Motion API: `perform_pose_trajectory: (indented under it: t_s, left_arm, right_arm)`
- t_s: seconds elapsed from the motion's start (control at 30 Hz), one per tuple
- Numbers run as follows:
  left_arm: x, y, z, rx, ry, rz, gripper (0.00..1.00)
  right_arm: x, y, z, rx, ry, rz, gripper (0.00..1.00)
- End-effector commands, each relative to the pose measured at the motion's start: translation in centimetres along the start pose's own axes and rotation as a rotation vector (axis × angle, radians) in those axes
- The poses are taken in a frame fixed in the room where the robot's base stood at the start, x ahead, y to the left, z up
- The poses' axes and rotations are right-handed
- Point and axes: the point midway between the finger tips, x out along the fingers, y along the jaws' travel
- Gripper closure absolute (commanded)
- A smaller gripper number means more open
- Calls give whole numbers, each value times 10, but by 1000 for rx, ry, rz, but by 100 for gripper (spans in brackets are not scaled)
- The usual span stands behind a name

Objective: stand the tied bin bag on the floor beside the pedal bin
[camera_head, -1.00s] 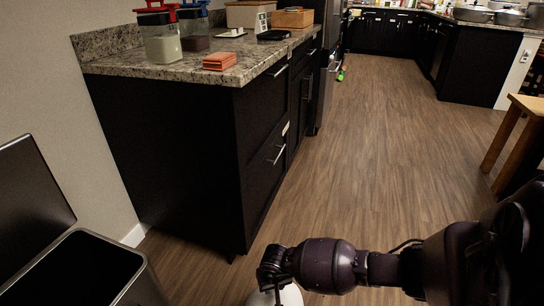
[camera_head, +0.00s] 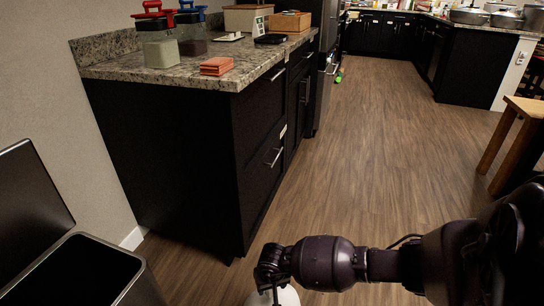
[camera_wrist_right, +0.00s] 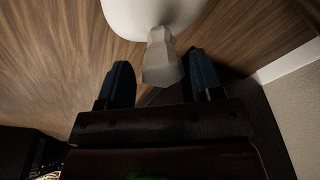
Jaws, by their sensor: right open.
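The white bin bag (camera_head: 274,297) shows only at the bottom edge of the head view, below my right gripper (camera_head: 268,268). In the right wrist view the bag's rounded white body (camera_wrist_right: 140,15) is at the top, and its grey-white tied neck (camera_wrist_right: 162,60) points between the two dark fingers of my right gripper (camera_wrist_right: 158,76). The fingers are open, with a gap on each side of the neck. The pedal bin (camera_head: 150,290) stands at the lower left of the head view with its lid (camera_head: 30,210) up. The bag's base is hidden. My left gripper is out of view.
A dark cabinet (camera_head: 180,160) with a granite counter stands behind the bin, holding jars and boxes. The wooden floor (camera_head: 370,150) is clear to the right of the cabinet. A wooden stool or table (camera_head: 510,140) is at the right edge.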

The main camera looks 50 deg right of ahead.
Motion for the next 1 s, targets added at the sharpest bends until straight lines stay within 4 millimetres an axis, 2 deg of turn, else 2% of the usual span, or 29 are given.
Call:
perform_pose_trajectory:
  t_s: [0.03,0.1,0.4,0.6,1.0]
  left_arm:
    - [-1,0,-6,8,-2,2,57]
    - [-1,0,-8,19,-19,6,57]
    - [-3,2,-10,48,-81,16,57]
    - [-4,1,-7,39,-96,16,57]
    - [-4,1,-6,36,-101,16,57]
  right_arm:
    - [-19,-2,-6,-2,13,-5,40]
    - [-34,-2,-7,-2,14,-5,40]
    - [-84,-2,-5,-1,10,-4,40]
    - [-98,-1,-2,0,4,-1,40]
    - [-99,0,0,0,0,0,40]
